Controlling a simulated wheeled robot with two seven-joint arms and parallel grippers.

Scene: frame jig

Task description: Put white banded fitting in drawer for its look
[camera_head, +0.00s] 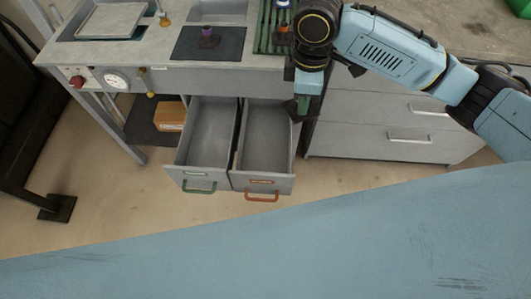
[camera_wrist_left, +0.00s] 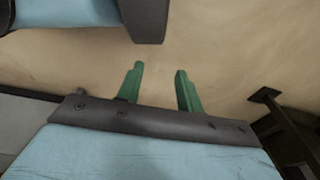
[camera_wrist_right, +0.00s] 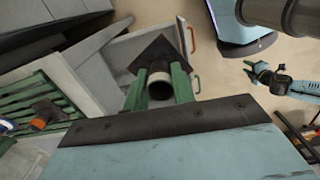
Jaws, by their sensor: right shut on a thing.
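My right gripper (camera_head: 302,108) is at the right edge of the open right drawer (camera_head: 266,140), which has an orange handle (camera_head: 262,196). In the right wrist view its green fingers are shut on a fitting (camera_wrist_right: 160,84) with a pale round end, dark bore and dark square plate; any band is hard to make out. The left drawer (camera_head: 205,135), with a green handle (camera_head: 200,188), is also open. Both drawers look empty in the visible parts. My left gripper (camera_wrist_left: 160,82) is open and empty over bare floor, outside the head view.
A green slatted rack (camera_head: 272,32) on the bench holds fittings, one with an orange ring (camera_wrist_right: 42,120). A grey cabinet (camera_head: 385,145) stands right of the drawers. Floor in front is clear.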

